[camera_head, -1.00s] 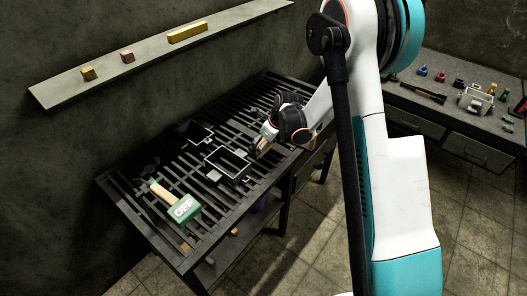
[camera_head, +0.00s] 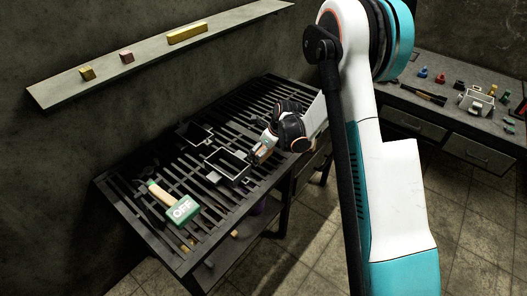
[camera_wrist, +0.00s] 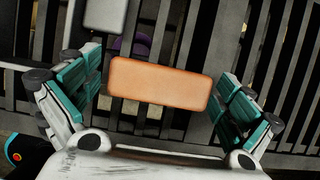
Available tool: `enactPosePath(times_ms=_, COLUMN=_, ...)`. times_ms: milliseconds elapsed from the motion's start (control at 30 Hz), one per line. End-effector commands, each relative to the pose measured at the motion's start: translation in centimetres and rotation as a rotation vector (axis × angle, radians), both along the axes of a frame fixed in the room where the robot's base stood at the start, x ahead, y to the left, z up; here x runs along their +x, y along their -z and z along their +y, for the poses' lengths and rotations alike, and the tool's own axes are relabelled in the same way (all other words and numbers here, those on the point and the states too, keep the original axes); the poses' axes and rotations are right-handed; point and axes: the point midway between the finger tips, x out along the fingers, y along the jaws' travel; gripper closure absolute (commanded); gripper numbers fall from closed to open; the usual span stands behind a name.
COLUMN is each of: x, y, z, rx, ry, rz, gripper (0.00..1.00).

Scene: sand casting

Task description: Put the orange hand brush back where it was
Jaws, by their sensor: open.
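The orange hand brush (camera_wrist: 160,84) shows in the wrist view as a plain orange block with rounded corners, above the dark slats. My gripper (camera_wrist: 165,95) is open, with one teal-lined finger on each side of the brush. Small gaps seem to show between the fingers and the ends of the brush. In the head view my gripper (camera_head: 260,154) is low over the slatted table (camera_head: 160,232), just right of a grey open frame (camera_head: 222,176). The brush is hard to make out there. I cannot tell whether it rests on the slats.
A green-headed mallet (camera_head: 182,209) lies at the near left of the table. A second open frame (camera_head: 196,134) stands farther back. A wall shelf (camera_head: 150,57) holds several small blocks. A grey workbench (camera_head: 440,92) with tools stands at right. A grey block (camera_wrist: 106,14) is near my gripper.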

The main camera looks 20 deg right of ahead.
Motion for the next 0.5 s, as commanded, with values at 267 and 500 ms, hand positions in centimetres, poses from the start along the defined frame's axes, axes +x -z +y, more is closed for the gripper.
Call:
enactPosePath(times_ms=267, x=-0.4, y=-1.8, z=-0.4, rx=0.000, ry=0.001, rz=0.000, gripper=0.01)
enactPosePath(times_ms=500, x=-2.0, y=-6.4, z=-1.4, rx=0.000, ry=0.001, rz=0.000, gripper=0.01)
